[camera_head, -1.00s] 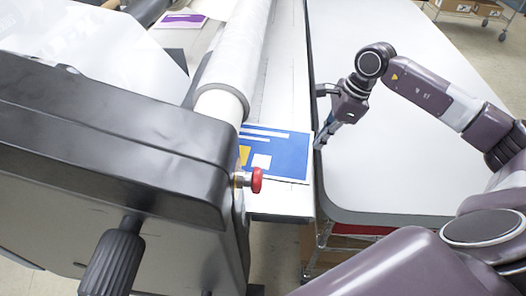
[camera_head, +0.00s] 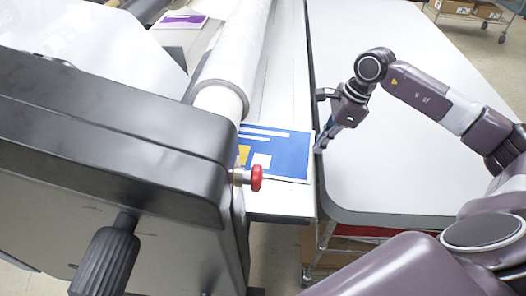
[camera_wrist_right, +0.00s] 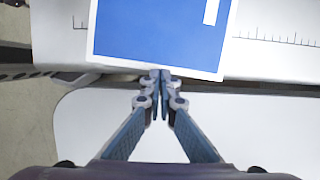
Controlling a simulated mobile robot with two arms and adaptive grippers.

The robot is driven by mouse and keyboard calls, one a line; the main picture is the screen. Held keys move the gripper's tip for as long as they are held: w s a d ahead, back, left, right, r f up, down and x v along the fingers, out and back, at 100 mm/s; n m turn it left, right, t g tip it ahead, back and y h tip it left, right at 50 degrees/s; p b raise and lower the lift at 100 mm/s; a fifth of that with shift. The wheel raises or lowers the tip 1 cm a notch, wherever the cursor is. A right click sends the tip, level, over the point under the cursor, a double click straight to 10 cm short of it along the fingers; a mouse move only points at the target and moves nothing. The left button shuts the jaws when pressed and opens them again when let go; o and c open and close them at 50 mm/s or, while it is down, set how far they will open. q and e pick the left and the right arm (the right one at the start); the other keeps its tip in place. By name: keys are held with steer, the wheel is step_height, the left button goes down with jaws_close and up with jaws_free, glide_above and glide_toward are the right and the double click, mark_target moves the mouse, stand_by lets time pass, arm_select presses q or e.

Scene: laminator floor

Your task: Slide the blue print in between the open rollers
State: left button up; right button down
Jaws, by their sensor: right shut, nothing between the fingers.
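The blue print (camera_head: 285,152) lies flat on the laminator's feed bed (camera_head: 285,205), with its left part beside and partly hidden by the roller end and side housing. It also shows in the right wrist view (camera_wrist_right: 160,30), with a white border along its near edge. The white roller (camera_head: 235,60) runs away from me over the bed. Whether there is a gap under it cannot be seen. My right gripper (camera_head: 321,146) is shut and empty at the print's right edge. In the right wrist view its fingertips (camera_wrist_right: 160,76) meet at that edge. My left gripper is not in view.
The black laminator housing (camera_head: 110,130) with a red knob (camera_head: 256,178) and a black handle (camera_head: 108,262) fills the left. A bare white table (camera_head: 390,180) stands right of the bed. A purple print (camera_head: 182,21) lies behind the roller.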

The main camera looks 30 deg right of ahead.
mark_target(301, 145)
steer(key=shift+f+b, duration=0.4)
steer(key=shift+f, duration=0.15)
steer(key=shift+s+d, duration=0.1)
steer(key=shift+d, duration=0.1)
stand_by(0.8)
steer(key=shift+w+d, duration=0.5)
steer(key=shift+w, duration=0.25)
steer(key=shift+w+d, duration=0.45)
steer(key=shift+w, duration=0.3)
steer(key=shift+w+a+p, duration=0.15)
steer(key=shift+w+a, duration=0.25)
steer(key=shift+a, duration=0.3)
steer(key=shift+w+a+p, duration=0.15)
steer(key=shift+w+a, duration=0.3)
steer(key=shift+a, duration=0.3)
steer(key=shift+w+a+p, duration=0.15)
steer(key=shift+w+a, duration=0.25)
steer(key=shift+a, duration=0.3)
steer(key=shift+s+d, duration=0.1)
steer(key=shift+d, duration=0.1)
stand_by(0.6)
steer(key=shift+s, duration=0.1)
steer(key=shift+s+a, duration=0.15)
steer(key=shift+s, duration=0.05)
